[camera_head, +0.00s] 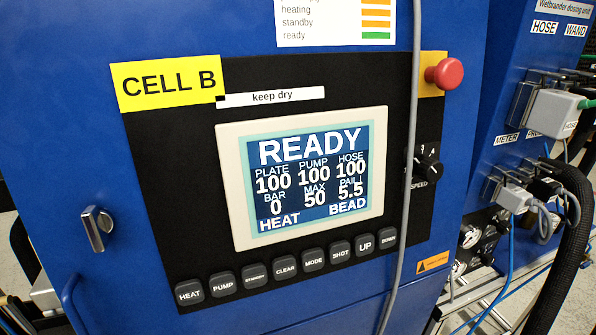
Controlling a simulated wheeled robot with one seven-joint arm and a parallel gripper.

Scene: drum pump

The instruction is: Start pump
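The blue pump cabinet (60,140) fills most of the head view, with a black control panel (170,170) on its front. The screen (310,182) reads READY, with PLATE 100, PUMP 100, HOSE 100, BAR 0, MAX 50, PAIL 5.5, and HEAT and BEAD along its bottom. A row of dark keys runs below it. The PUMP key (222,285) is second from the left, between the HEAT key (189,292) and the STANDBY key (255,276). My gripper is not in view.
A red mushroom button (445,73) sticks out at the upper right, above a black SPEED knob (423,168). A grey cable (412,130) hangs down across the panel's right part. A metal latch (98,228) protrudes at the left. Connectors and hoses crowd the right side.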

